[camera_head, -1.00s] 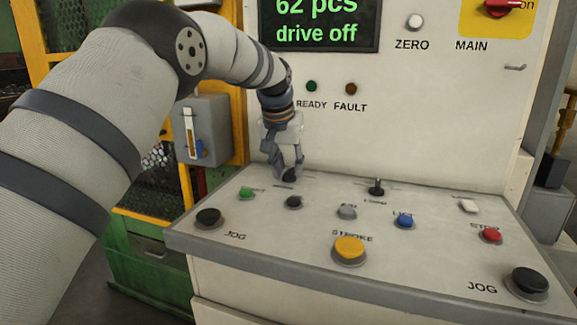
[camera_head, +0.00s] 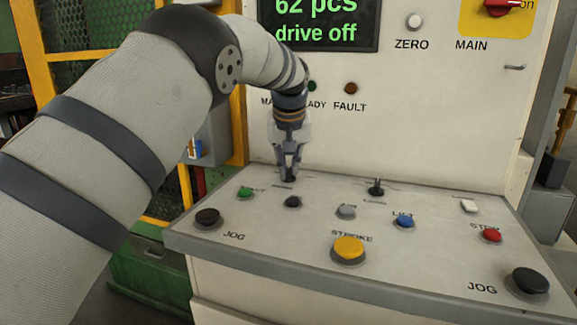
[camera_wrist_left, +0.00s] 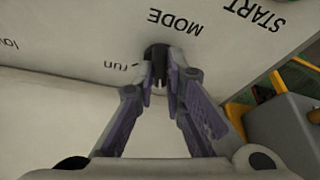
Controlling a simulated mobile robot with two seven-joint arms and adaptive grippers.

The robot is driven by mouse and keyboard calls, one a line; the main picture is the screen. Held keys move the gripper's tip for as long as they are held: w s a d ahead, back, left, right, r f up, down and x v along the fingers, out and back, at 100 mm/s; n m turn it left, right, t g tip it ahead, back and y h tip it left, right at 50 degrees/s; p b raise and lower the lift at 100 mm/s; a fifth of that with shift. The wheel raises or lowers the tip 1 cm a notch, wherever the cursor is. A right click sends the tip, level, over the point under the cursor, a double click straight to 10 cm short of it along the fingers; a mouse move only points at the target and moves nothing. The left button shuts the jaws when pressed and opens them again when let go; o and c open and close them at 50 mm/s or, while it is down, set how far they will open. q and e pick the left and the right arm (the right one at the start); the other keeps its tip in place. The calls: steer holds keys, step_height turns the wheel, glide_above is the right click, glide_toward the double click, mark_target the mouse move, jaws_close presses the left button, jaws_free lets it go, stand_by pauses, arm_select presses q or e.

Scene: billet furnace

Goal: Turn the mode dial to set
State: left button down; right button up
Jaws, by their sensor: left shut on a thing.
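The mode dial (camera_wrist_left: 155,50) is a small black knob near the console's back edge, beside the printed words "MODE" and "run" in the left wrist view. My left gripper (camera_wrist_left: 164,66) is shut on it, with a finger on either side. The dial's pointer and the "set" mark cannot be made out. My right gripper is not in view.
The sloping console (camera_head: 270,235) carries a black button (camera_head: 292,201) just in front of my gripper, a green button (camera_head: 245,193), a yellow button (camera_head: 348,248) and a black lever (camera_head: 376,187). An upright panel with a display (camera_head: 318,22) reading "drive off" stands behind.

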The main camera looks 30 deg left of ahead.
arm_select(q)
steer(key=n, duration=0.1)
steer(key=n+g+b, duration=0.1)
steer(key=n, duration=0.1)
steer(key=shift+w+d+f+y, duration=0.1)
steer(key=shift+f+y, duration=0.2)
steer(key=shift+y, duration=0.1)
steer(key=shift+r+n+b, duration=0.15)
steer(key=shift+n+b, duration=0.3)
steer(key=shift+n, duration=0.55)
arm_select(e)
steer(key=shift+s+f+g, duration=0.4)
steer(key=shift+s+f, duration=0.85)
arm_select(q)
steer(key=shift+g, duration=0.3)
steer(key=c, duration=1.7)
jaws_free()
steer(key=shift+o, duration=0.2)
steer(key=shift+r, duration=0.1)
steer(key=v, duration=1.2)
steer(key=shift+d, duration=0.25)
